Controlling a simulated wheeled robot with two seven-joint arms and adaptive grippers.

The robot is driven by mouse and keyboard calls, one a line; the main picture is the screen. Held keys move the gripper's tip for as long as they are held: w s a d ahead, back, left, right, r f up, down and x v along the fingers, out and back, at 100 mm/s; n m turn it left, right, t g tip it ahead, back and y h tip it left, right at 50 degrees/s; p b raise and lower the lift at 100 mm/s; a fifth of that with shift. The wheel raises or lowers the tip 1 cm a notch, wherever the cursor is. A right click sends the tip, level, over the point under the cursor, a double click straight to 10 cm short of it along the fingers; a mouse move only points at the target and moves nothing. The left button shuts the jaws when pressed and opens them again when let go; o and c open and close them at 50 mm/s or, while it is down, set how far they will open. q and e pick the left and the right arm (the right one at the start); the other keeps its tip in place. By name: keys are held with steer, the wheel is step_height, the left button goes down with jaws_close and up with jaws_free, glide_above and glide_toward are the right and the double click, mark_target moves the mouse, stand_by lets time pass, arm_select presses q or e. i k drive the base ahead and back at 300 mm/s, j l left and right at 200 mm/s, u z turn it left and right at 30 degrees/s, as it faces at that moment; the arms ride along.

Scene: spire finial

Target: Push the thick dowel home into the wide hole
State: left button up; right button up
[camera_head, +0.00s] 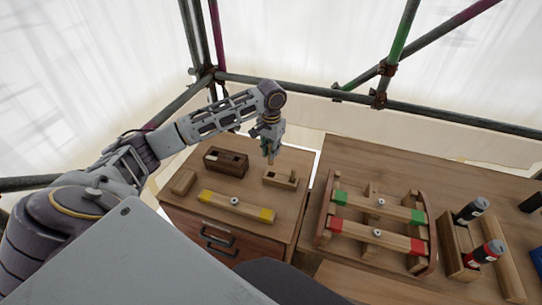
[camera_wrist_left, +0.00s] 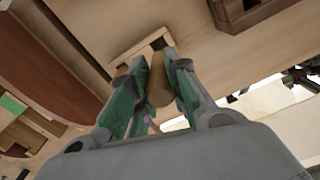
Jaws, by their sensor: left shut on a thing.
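My left gripper (camera_head: 269,150) is shut on a thick wooden dowel (camera_wrist_left: 158,82). The dowel's lower end (camera_head: 270,159) points down just above or at a pale wooden block (camera_head: 280,180) on the left worktop. A short peg (camera_head: 293,174) stands at the block's right end. In the left wrist view the dowel lies between the green finger pads, and the block (camera_wrist_left: 128,46) is beyond its tip, with a dark hole (camera_wrist_left: 158,43) beside it. I cannot tell whether the tip is in the hole. My right gripper is not in view.
A dark wooden box (camera_head: 226,160) stands left of the block, with a small block (camera_head: 183,182) further left. A yellow-ended bar (camera_head: 236,206) lies in front. On the right worktop are a rack with green- and red-ended bars (camera_head: 380,203) and two cans (camera_head: 484,254).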

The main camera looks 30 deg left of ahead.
mark_target(216, 160)
steer(key=u, duration=1.6)
